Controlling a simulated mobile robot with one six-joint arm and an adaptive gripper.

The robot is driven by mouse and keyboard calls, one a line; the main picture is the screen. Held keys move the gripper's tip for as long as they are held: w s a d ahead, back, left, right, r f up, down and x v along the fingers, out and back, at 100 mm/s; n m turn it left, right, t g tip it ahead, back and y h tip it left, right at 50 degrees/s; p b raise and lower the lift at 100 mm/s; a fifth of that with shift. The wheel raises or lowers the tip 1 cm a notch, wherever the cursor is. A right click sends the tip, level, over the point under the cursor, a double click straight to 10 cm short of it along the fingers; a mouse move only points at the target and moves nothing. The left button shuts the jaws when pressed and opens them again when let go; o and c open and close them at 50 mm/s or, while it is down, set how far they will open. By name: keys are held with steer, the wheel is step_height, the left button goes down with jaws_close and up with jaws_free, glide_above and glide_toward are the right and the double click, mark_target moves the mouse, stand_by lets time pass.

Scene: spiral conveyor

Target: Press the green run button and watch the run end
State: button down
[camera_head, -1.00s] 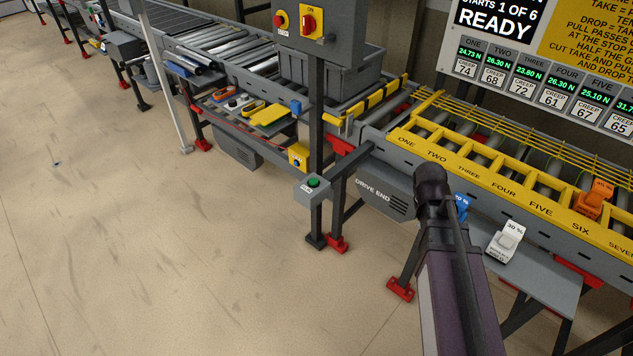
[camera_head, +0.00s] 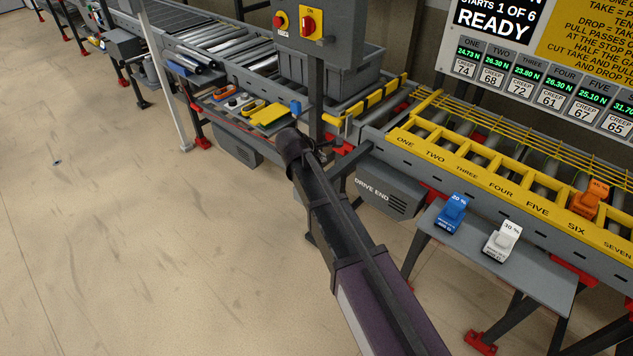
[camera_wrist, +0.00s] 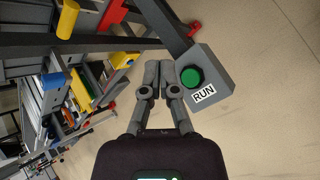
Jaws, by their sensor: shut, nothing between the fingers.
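The green run button (camera_wrist: 191,76) shows in the wrist view on a grey box (camera_wrist: 216,68) labelled RUN. My gripper (camera_wrist: 159,64) is shut and empty, its fingertips just left of the button in that view. I cannot tell how far above the box the tips are. The display board (camera_head: 502,20) reads READY and "STARTS 1 OF 6".
The conveyor with yellow numbered gates (camera_head: 480,178) runs at the right. A side shelf (camera_head: 505,265) holds a blue block (camera_head: 453,213) and a white block (camera_head: 502,239). An orange block (camera_head: 590,200) sits at the gates. A control panel (camera_head: 325,30) stands behind my arm.

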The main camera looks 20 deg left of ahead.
steer(key=a, duration=0.2)
steer(key=a+n, duration=0.1)
steer(key=shift+s+a+r, duration=0.1)
steer(key=shift+r, duration=0.2)
steer(key=shift+f, duration=0.15)
step_height(320, 180, down, 8)
steer(key=b, duration=0.8)
steer(key=shift+f+b, duration=0.25)
steer(key=shift+b, duration=0.1)
stand_by(1.1)
steer(key=shift+f, duration=0.15)
steer(key=shift+f+b, duration=0.25)
steer(key=shift+b, duration=0.2)
